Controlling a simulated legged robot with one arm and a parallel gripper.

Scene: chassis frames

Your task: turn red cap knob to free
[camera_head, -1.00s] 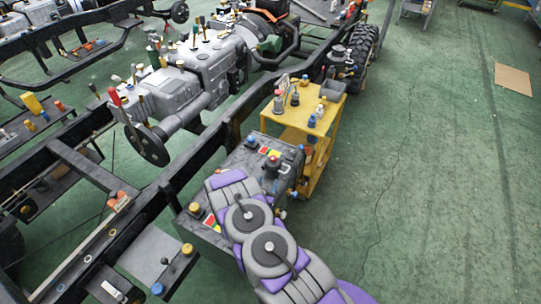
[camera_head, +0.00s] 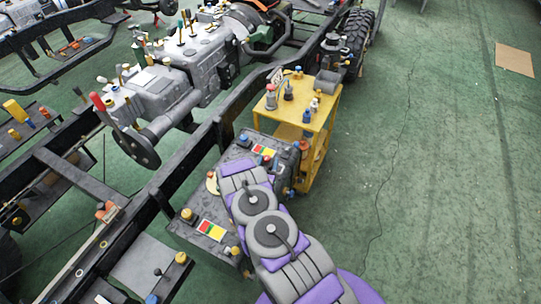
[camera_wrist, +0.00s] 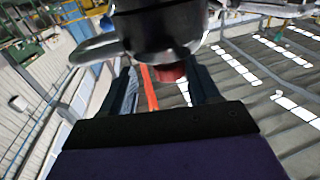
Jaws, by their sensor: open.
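In the wrist view, the two dark fingers of my gripper (camera_wrist: 166,78) stand apart. A red cap (camera_wrist: 171,72) shows between them, below a large dark rounded body (camera_wrist: 160,25). I cannot tell whether either finger touches the cap. In the head view, my grey and purple arm reaches over a dark panel box (camera_head: 195,237) bolted by the frame rail. My gripper's fingertips and the red cap are hard to make out there, behind the arm. Red, yellow and green label plates (camera_head: 211,229) lie on the panel.
A yellow cart (camera_head: 325,110) with several small fittings stands just beyond the box. A long dark chassis rail (camera_head: 150,198) runs along the left, with a grey engine block (camera_head: 150,95) behind it. Open green floor (camera_head: 430,200) lies to the right.

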